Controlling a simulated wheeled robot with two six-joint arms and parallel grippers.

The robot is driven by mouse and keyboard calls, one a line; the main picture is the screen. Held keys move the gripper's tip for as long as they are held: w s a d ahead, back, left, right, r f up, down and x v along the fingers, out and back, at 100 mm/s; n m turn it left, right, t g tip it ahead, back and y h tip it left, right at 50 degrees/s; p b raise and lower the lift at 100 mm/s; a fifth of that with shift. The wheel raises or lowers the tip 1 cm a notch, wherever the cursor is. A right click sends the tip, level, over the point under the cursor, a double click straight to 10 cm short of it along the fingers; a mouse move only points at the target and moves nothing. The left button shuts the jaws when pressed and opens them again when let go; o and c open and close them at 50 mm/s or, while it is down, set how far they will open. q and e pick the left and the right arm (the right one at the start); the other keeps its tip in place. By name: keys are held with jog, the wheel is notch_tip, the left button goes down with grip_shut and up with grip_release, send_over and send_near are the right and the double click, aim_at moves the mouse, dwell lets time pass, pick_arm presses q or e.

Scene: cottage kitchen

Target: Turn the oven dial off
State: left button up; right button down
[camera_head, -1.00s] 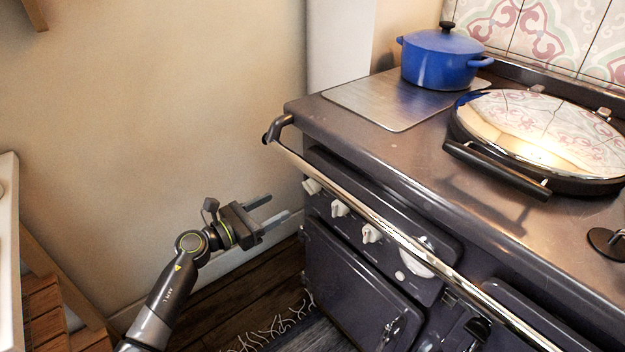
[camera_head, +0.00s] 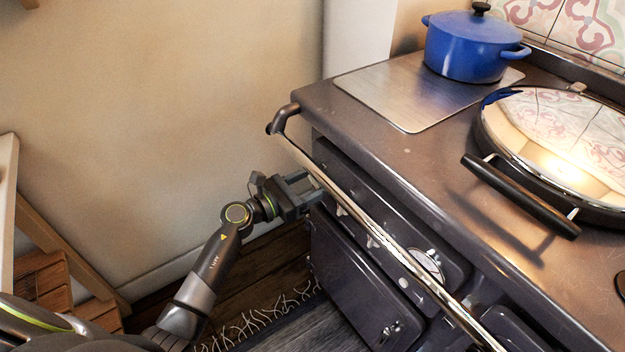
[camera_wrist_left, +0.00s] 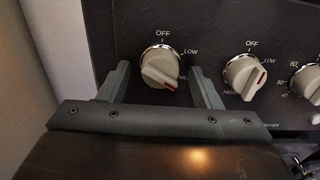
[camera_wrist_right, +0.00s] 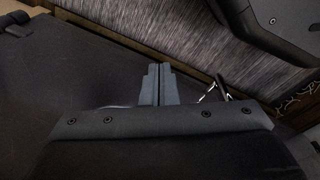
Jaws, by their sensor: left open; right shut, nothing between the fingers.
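The leftmost oven dial (camera_wrist_left: 160,66) is a cream knob on a dark panel, with OFF printed above it and LOW to its upper right. Its red mark points down and right, away from OFF. My left gripper (camera_wrist_left: 165,82) is open, with one finger on each side of this dial; I cannot tell whether they touch it. In the head view my left gripper (camera_head: 318,188) reaches the left end of the oven panel, and this dial is hidden there. My right gripper (camera_wrist_right: 160,82) is shut and empty, seen only in its own wrist view.
A second similar dial (camera_wrist_left: 244,76) sits close to the right finger. A metal rail (camera_head: 370,225) runs along the stove front, just above and in front of the panel. A blue pot (camera_head: 470,45) and a round lid (camera_head: 560,140) are on top. The wall is at left.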

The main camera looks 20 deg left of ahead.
pick_arm(q)
jog(key=c, duration=1)
